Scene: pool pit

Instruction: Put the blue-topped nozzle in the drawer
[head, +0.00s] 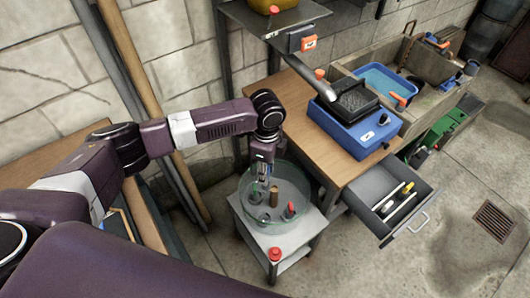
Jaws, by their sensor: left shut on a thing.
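My left gripper (261,183) reaches down into a round clear glass basin (304,181) on a small metal table. Its fingers are shut on a small nozzle (255,197), which I take for the blue-topped one; the fingers hide its top. I cannot tell whether it touches the basin floor. A brown-topped piece (274,196), a red-topped piece (290,210) and a dark piece (265,218) stand close by in the basin. The grey drawer (413,216) is pulled out under the wooden bench at right, with a yellow-and-black tool and pale strips inside. My right gripper is not in view.
A blue machine (355,125) stands on the wooden bench (300,112) above the drawer. The basin's wall rises around the gripper. Open floor lies in front of the drawer, with a drain grate (494,221).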

